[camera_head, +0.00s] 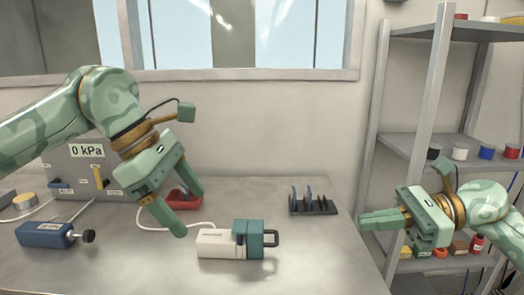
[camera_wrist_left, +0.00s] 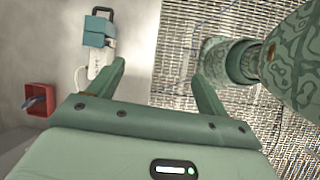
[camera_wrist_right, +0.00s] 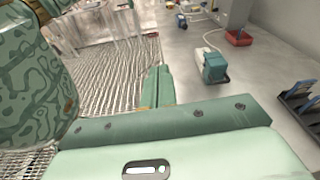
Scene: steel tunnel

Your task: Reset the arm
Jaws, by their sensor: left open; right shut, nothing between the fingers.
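My left gripper (camera_head: 184,208) hangs over the bench in the head view, with its fingers apart and nothing between them. In the left wrist view its fingers (camera_wrist_left: 160,88) also stand wide apart. Below and right of it in the head view, a white and teal device (camera_head: 230,241) with a dark handle lies on the bench, apart from the fingers. My right gripper (camera_head: 370,220) is at the bench's right edge, pointing left, with its fingers together. In the right wrist view its closed fingers (camera_wrist_right: 158,86) hold nothing.
A red tray (camera_head: 183,201) stands behind my left gripper. A black rack (camera_head: 313,206) stands at the back right of the bench. A blue device (camera_head: 48,235) and a grey box reading 0 kPa (camera_head: 82,158) are at left. A shelf unit (camera_head: 444,150) stands right.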

